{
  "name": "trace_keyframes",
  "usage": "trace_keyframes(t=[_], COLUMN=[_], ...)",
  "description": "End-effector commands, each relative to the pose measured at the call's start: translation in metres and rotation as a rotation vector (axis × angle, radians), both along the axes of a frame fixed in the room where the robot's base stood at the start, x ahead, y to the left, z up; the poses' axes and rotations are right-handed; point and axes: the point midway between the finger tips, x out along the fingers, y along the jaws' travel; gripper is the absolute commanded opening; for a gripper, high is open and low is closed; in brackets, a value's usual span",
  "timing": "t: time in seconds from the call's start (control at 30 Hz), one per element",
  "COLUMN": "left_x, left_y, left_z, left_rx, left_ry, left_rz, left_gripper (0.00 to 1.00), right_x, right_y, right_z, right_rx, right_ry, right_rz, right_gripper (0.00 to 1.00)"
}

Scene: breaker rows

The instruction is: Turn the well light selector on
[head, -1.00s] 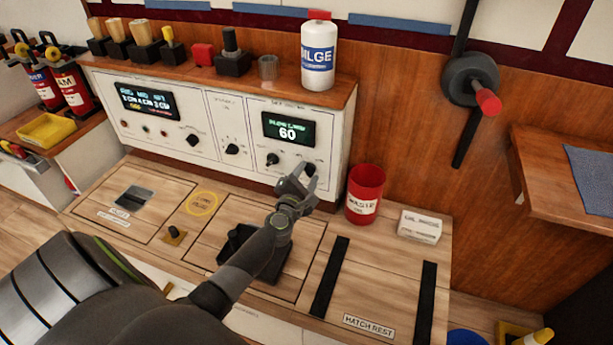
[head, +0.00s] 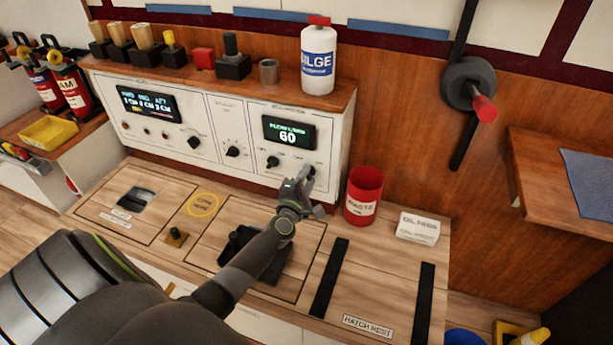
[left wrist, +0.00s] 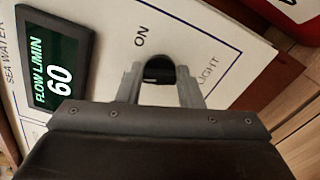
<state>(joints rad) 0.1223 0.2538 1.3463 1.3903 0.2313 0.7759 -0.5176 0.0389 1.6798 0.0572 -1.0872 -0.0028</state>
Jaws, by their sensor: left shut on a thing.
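The well light selector is a small black knob (left wrist: 157,66) on the white panel (left wrist: 110,45), between the printed words ON and LIGHT in the left wrist view. My left gripper (left wrist: 160,80) has one finger on each side of the knob and is shut on it. In the head view the left gripper (head: 303,180) is at the lower right of the panel's front and hides most of the knob. Which way the knob points is hard to tell. My right gripper is not in view.
A green display (head: 288,133) reading 60 is above, with another black knob (head: 272,162) left of the gripper. A red waste bin (head: 363,196) stands close on the right. A white bilge bottle (head: 318,58) stands on the shelf above.

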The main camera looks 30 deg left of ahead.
Motion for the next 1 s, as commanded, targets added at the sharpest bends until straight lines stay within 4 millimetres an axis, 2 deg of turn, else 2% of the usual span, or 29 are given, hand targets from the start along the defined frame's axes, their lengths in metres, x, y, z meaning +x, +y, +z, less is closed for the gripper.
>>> trace_keyframes(t=[0.6,1.0], left_x=[0.000,-0.001], left_y=[-0.001,0.000], left_z=[-0.002,-0.005], left_rx=[0.570,0.872], left_ry=[0.140,0.213], left_rz=[-0.001,-0.002], left_gripper=[0.10,0.10], right_x=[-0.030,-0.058], right_y=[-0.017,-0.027], right_z=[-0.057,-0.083], right_rx=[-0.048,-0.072], right_ry=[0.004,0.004], right_rz=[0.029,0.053], right_gripper=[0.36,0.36])
